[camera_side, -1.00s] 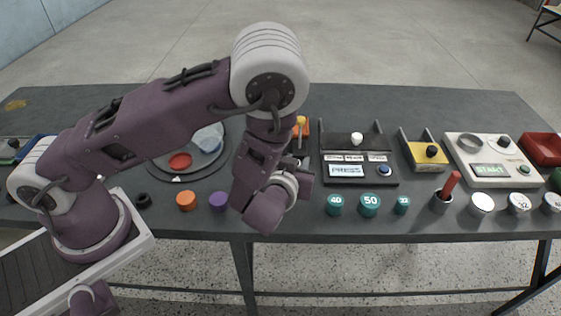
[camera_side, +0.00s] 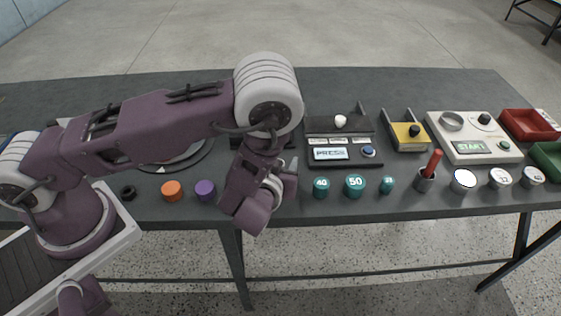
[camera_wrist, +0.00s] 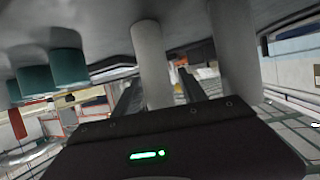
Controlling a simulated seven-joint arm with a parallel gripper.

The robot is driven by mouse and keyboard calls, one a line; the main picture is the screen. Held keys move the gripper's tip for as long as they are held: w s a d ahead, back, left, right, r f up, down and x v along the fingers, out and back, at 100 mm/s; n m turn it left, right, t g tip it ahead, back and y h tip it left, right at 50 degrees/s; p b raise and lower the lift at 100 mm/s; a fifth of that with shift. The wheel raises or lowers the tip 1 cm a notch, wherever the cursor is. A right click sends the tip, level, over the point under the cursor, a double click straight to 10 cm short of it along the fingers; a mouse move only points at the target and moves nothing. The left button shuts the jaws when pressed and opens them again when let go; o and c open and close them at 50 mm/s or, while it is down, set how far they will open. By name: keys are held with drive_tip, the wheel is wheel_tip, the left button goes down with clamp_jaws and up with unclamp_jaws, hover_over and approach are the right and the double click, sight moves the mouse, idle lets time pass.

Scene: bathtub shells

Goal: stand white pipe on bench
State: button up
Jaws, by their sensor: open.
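In the wrist view, where the bench top lies toward the upper edge, my gripper (camera_wrist: 158,77) is open. Its two dark fingers reach toward a pale grey-white pipe (camera_wrist: 150,45), which shows between them; contact cannot be told. The pipe stands out from the bench surface. A second pale pipe (camera_wrist: 234,50) stands beside it, to the right. Which of the two is the task's white pipe cannot be told. In the side view my wrist hangs low over the front of the bench (camera_side: 400,83), and it hides the fingers and most of the area behind.
Several teal weights (camera_side: 354,186) stand just right of my wrist. Orange (camera_side: 172,191) and purple (camera_side: 205,190) cylinders stand to its left. A PRESS panel (camera_side: 331,154), a red rod in a cup (camera_side: 427,178) and a START device (camera_side: 472,147) stand farther right.

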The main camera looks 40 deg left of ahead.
drive_tip(key=shift+r, duration=0.15)
drive_tip(key=v, duration=1.2)
drive_tip(key=w+d+r+n+g+h, duration=0.1)
drive_tip(key=w+d+r+g+h, duration=0.1)
drive_tip(key=d+r+g+h, duration=0.25)
drive_tip(key=s+r+m+h, duration=0.2)
drive_tip(key=r+h, duration=0.1)
drive_tip(key=r, duration=0.5)
drive_tip(key=s+r+m+h, duration=0.2)
drive_tip(key=r+h, duration=0.1)
drive_tip(key=r, duration=0.5)
drive_tip(key=s+a+r+m+g+y, duration=0.1)
drive_tip(key=s+a+r+m+y, duration=0.2)
drive_tip(key=s+a, duration=1)
drive_tip(key=shift+s+r+g+y, duration=0.35)
drive_tip(key=shift+s, duration=0.8)
